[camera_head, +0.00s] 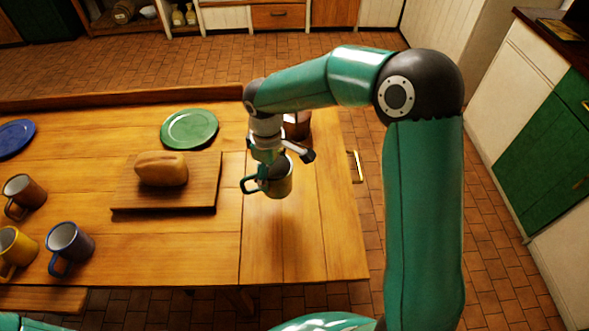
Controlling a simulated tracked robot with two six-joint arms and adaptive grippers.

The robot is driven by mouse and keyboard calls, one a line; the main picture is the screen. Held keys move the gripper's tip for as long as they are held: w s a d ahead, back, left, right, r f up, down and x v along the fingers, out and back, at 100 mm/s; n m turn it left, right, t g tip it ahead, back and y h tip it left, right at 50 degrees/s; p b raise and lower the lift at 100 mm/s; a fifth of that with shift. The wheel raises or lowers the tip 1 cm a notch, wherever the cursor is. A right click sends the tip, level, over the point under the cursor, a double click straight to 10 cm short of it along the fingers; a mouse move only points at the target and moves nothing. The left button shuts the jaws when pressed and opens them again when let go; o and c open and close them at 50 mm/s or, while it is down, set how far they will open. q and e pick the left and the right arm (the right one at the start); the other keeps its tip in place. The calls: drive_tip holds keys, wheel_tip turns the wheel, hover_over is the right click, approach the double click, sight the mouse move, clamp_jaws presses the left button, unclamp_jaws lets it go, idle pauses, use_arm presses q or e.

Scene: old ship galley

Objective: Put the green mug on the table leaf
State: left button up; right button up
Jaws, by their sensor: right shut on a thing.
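The green mug (281,184) is upright in my right gripper (279,160), which is shut on it from above. Its handle points left. The mug is over the table leaf (322,240), the right end section of the wooden table beyond a seam. A dark shadow lies close below the mug; I cannot tell whether its base touches the leaf. The gripper hides part of the mug's rim. My left gripper is not in view.
A copper-coloured object (297,126) stands behind my right gripper, partly hidden. Left of the seam are a bread loaf (161,169) on a board (205,195), a green plate (189,129), a blue plate (14,138) and brown, yellow and blue mugs (72,243). The leaf's front is clear.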

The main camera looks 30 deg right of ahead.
drive_tip(key=s+d+r+n+b, duration=0.1)
drive_tip(key=s+d+r+n, duration=0.1)
drive_tip(key=r+n, duration=0.4)
drive_tip(key=s+d+r+n+b, duration=0.1)
drive_tip(key=s+d+r+n, duration=0.2)
drive_tip(key=n, duration=0.5)
drive_tip(key=b, duration=0.1)
hover_over(298, 211)
wheel_tip(298, 211, down, 18)
drive_tip(key=shift+f, duration=0.15)
drive_tip(key=shift+f+b, duration=0.15)
drive_tip(key=shift+b, duration=0.15)
drive_tip(key=o, duration=1.2)
